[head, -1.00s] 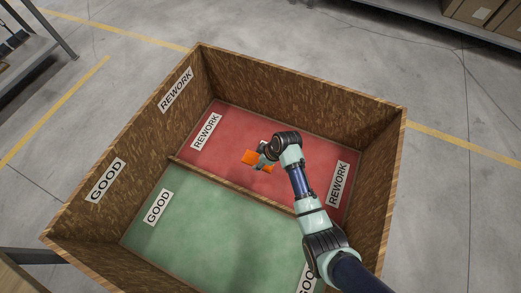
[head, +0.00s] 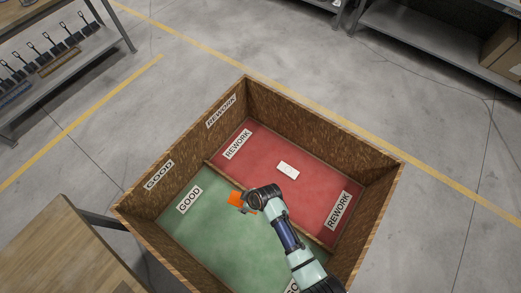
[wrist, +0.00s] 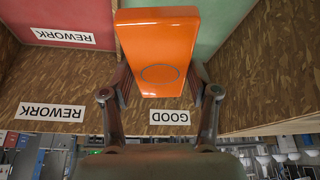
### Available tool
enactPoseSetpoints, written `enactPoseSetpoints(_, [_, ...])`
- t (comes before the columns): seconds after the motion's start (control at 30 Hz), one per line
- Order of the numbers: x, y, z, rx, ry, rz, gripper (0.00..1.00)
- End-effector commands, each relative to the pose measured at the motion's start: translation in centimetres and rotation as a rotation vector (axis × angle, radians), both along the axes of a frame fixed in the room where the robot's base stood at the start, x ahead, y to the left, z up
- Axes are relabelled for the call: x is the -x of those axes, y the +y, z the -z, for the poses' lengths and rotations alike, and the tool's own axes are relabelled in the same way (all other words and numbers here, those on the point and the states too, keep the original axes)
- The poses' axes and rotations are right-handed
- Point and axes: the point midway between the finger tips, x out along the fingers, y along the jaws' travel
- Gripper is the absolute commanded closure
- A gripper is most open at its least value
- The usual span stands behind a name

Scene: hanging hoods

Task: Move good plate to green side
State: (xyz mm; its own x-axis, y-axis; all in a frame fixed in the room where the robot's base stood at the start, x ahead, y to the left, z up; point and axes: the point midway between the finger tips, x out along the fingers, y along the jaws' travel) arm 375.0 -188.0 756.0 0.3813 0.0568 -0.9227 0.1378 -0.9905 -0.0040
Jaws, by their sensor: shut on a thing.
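My gripper (head: 244,204) is shut on an orange plate (head: 236,198) in the head view, over the green side (head: 190,235) close to the divider. In the wrist view the orange plate (wrist: 158,50) is a rectangular piece with a round outline on its face, between the two fingers. The plate appears held above the floor; its exact height is unclear. A white plate (head: 288,170) with a small round mark lies on the red side (head: 318,165) of the box.
The wooden box has high walls (head: 325,130) and a low divider (head: 224,175) between the red and green floors. GOOD labels (head: 189,200) mark the green side, REWORK labels (head: 237,144) the red. A wooden table (head: 65,240) stands outside at left.

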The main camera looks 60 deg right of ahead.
Motion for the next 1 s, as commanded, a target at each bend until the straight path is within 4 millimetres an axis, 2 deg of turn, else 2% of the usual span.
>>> enactPoseSetpoints(0.03, [0.2, 2.0, -3.5, -0.002, 0.004, -0.027, 0.81])
enactPoseSetpoints(0.1, [0.5, 4.2, -5.1, -0.002, 0.004, -0.057, 0.81])
enactPoseSetpoints(0.3, [1.6, 9.0, -8.2, 0.002, 0.004, -0.125, 0.81])
enactPoseSetpoints(0.4, [2.0, 10.2, -8.7, 0.004, 0.003, -0.143, 0.81])
enactPoseSetpoints(0.73, [2.2, 10.8, -7.7, 0.005, 0.002, -0.152, 0.81])
enactPoseSetpoints(1.0, [2.2, 10.8, -3.4, 0.005, 0.001, -0.152, 0.81])
